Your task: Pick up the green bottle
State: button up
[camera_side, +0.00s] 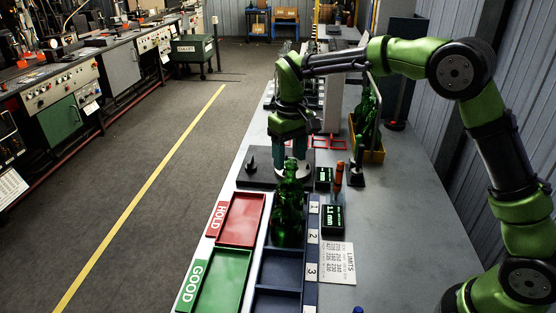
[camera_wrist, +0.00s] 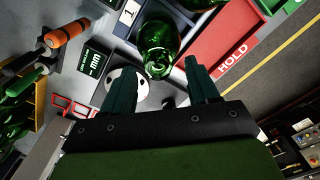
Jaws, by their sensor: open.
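The green bottle (camera_side: 288,212) stands upright in the upper part of a dark blue tray (camera_side: 278,273) with numbered compartments; I cannot tell exactly which compartment. In the wrist view the bottle (camera_wrist: 158,40) is seen from above, with its neck toward my gripper. My gripper (camera_side: 292,160) points down near the bottle's top, seemingly just behind it in the side view. In the wrist view my gripper's (camera_wrist: 157,68) two fingers are apart, one on each side of the bottle's mouth, with gaps. Nothing is held. The bottle partly hides the fingertips in the side view.
A red HOLD tray (camera_side: 241,219) and a green GOOD tray (camera_side: 217,281) lie left of the blue tray. A small display (camera_side: 333,219) and an orange-banded tool (camera_side: 338,177) stand right. A yellow crate of green bottles (camera_side: 370,150) is behind. The bench's right front is largely clear.

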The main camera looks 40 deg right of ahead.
aim_at(291, 161)
notch_tip(291, 161, down, 4)
jog(key=shift+s+f, duration=0.1)
jog(key=shift+s, duration=0.05)
grip_shut()
dwell(0.3)
